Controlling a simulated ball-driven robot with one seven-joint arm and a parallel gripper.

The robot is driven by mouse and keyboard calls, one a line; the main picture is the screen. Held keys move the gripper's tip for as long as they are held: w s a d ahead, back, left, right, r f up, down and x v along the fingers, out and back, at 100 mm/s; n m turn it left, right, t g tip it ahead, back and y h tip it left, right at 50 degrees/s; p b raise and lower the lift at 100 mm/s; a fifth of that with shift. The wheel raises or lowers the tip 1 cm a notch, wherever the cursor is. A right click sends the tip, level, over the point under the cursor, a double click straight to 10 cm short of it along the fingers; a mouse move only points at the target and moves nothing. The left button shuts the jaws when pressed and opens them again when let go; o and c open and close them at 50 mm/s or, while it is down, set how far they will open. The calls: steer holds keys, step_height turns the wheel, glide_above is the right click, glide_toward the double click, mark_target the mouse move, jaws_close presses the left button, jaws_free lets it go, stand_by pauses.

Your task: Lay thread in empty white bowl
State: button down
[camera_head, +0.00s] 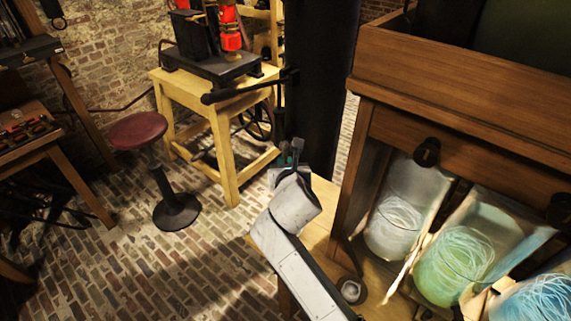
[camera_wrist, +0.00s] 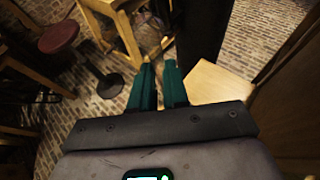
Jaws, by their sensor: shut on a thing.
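My gripper (camera_head: 290,158) is at the end of my pale arm, left of the wooden cabinet. In the wrist view its two teal fingers (camera_wrist: 160,85) point away with a narrow gap between them. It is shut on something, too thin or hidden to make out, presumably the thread. A clear whitish jar (camera_head: 403,190) with coils of white thread (camera_head: 401,212) stands in the cabinet's left compartment. A greenish jar (camera_head: 434,280) with pale coils is right of it. A blue jar with coils (camera_head: 545,298) is cut off at the corner. I cannot clearly identify an empty white bowl.
The wooden cabinet (camera_head: 460,75) fills the right side, with dark knobs. A small round pale-centred object (camera_head: 351,291) lies beside my arm. A dark column (camera_head: 318,90) stands behind my gripper. A yellow wooden table (camera_head: 222,120) and red stool (camera_head: 138,130) stand left on brick floor.

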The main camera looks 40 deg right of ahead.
mark_target(286, 144)
step_height(286, 144, up, 2)
steer(key=shift+p, duration=0.7)
steer(key=shift+r, duration=2.55)
steer(key=shift+f, duration=0.1)
